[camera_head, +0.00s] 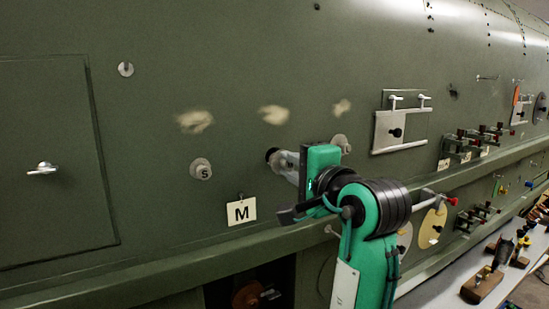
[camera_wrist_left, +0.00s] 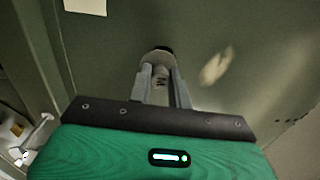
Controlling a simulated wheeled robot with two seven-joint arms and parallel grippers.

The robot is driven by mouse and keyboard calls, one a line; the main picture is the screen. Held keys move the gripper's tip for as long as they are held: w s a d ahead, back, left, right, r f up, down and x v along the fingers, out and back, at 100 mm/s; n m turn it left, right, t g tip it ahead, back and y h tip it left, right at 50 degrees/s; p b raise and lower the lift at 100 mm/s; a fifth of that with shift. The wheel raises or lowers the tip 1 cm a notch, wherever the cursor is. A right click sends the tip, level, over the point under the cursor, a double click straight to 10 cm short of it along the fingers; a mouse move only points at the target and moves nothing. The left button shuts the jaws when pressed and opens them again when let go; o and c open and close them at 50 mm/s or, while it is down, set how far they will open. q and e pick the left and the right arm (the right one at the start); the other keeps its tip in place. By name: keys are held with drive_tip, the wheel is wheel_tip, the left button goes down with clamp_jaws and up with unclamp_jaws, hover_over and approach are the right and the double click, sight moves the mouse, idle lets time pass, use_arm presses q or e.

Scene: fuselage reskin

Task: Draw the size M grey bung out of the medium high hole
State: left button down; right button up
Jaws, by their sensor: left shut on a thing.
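The size M grey bung (camera_wrist_left: 160,84), with an M on it, sits between the fingers of my left gripper (camera_wrist_left: 160,88) in the left wrist view. The gripper is shut on it. In the head view my left gripper (camera_head: 286,166) reaches the green fuselage wall just above and right of the M label (camera_head: 241,211). The dark edge of the medium high hole (camera_head: 271,155) shows beside the fingertips, and a dark crescent (camera_wrist_left: 163,48) shows past the bung's far end. The fingers hide most of the bung in the head view; how deep it sits I cannot tell. My right gripper is not in view.
An S bung (camera_head: 201,169) sits in the wall to the left, and another grey bung (camera_head: 342,143) is just right of my gripper. A ledge (camera_head: 180,268) runs below. A bracketed plate (camera_head: 400,128) and red-tipped clamps (camera_head: 478,138) stand farther right.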

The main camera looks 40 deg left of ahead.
sight(290, 165)
use_arm(q)
drive_tip(key=shift+s, duration=0.1)
drive_tip(key=shift+v, duration=1.6)
drive_tip(key=shift+r, duration=0.1)
